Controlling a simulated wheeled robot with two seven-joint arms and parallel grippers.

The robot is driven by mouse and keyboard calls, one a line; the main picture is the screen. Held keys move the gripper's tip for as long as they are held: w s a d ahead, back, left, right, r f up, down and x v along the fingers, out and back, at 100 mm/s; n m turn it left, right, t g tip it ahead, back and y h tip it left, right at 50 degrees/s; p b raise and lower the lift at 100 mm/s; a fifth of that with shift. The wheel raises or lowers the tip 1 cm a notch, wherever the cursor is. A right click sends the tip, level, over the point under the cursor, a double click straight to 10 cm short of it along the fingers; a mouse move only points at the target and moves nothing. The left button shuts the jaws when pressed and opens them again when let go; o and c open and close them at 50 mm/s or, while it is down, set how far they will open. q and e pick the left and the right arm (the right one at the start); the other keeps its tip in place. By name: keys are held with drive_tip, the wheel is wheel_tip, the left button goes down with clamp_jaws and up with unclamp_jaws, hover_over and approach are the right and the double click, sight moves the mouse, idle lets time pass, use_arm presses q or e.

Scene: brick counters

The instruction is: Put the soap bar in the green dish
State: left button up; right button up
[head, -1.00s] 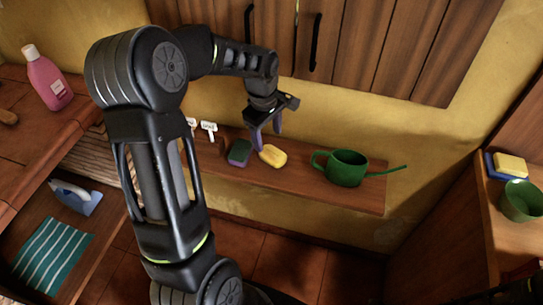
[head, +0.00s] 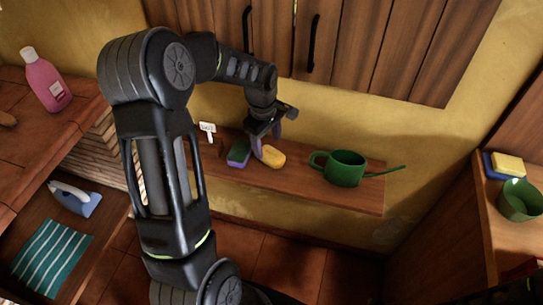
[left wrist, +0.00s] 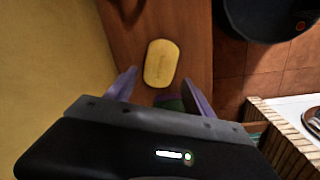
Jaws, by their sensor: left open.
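The yellow oval soap bar (head: 273,156) lies flat on the wooden wall shelf, beside a dark green and purple block. It also shows in the left wrist view (left wrist: 160,63), with faint marks on its top. My left gripper (head: 268,146) is open and empty, its purple fingers pointing down close to the soap. In the left wrist view the fingertips (left wrist: 158,79) are spread to either side of the soap's near end; I cannot tell their height above it. The green dish (head: 520,201), round and deep, stands on the counter at the right.
The green and purple block (head: 238,153) is left of the soap, and a green watering can (head: 346,168) stands right of it on the shelf (head: 310,190). A yellow and blue sponge pair (head: 508,165) lies behind the dish.

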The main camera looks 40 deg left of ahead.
sight(268, 152)
use_arm(q)
drive_tip(key=f, duration=0.4)
drive_tip(key=shift+w+a+f+p, duration=0.1)
drive_tip(key=shift+w+f+p, duration=0.2)
drive_tip(key=shift+f+p, duration=0.1)
drive_tip(key=shift+c, duration=0.2)
drive_tip(key=c, duration=1.3)
drive_tip(key=shift+r, duration=0.15)
